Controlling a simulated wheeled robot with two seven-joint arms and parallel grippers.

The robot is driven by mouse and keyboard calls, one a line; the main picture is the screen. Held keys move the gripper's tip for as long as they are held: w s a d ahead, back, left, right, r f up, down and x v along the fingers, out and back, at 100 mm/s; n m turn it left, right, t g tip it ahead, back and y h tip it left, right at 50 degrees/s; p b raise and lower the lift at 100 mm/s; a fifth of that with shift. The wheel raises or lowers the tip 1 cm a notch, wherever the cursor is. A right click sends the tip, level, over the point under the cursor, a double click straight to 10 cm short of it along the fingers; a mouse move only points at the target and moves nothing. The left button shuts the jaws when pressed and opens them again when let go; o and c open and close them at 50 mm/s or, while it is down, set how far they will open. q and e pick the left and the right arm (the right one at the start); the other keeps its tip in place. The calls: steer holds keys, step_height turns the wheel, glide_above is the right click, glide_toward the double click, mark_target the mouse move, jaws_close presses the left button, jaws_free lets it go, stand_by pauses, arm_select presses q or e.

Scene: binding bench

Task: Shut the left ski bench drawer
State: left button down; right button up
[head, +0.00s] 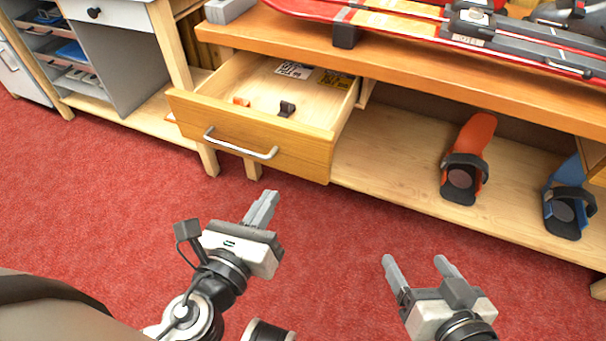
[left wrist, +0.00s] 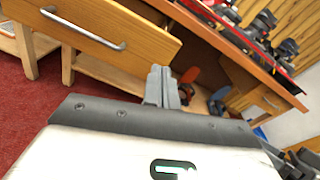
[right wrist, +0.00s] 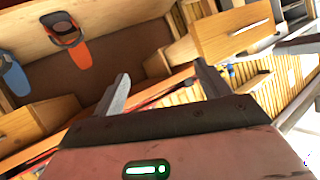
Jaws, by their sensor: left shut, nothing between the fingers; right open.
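The left ski bench drawer (head: 262,140) is pulled out below the wooden bench top, with a silver bar handle (head: 240,147) on its front. Inside lie a small orange piece, a dark clip and some labelled cards. The drawer front also shows in the left wrist view (left wrist: 120,45). My left gripper (head: 264,196) is shut and empty, in front of and below the drawer front, apart from it. My right gripper (head: 420,262) is open and empty over the red carpet, right of the drawer. It also shows in the right wrist view (right wrist: 160,85).
Red skis (head: 380,22) lie on the bench top (head: 430,75). An orange ski boot-like item (head: 475,140) and a blue one (head: 566,205) stand on the lower shelf (head: 390,170). A grey-white cabinet (head: 115,65) stands at left. The red carpet before the bench is clear.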

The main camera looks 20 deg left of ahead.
arm_select(q)
steer(key=m, duration=0.2)
steer(key=m+p, duration=0.1)
steer(key=p, duration=0.2)
glide_toward(310, 136)
steer(key=shift+t, duration=0.4)
steer(key=w, duration=0.7)
steer(key=shift+d+f, duration=0.2)
steer(key=shift+f, duration=0.2)
arm_select(e)
steer(key=f, duration=0.1)
steer(key=f+g, duration=0.1)
steer(key=f, duration=0.1)
steer(key=shift+s+d+g+h, duration=0.1)
steer(key=shift+d+g+h, duration=0.1)
steer(key=shift+g+h, duration=0.1)
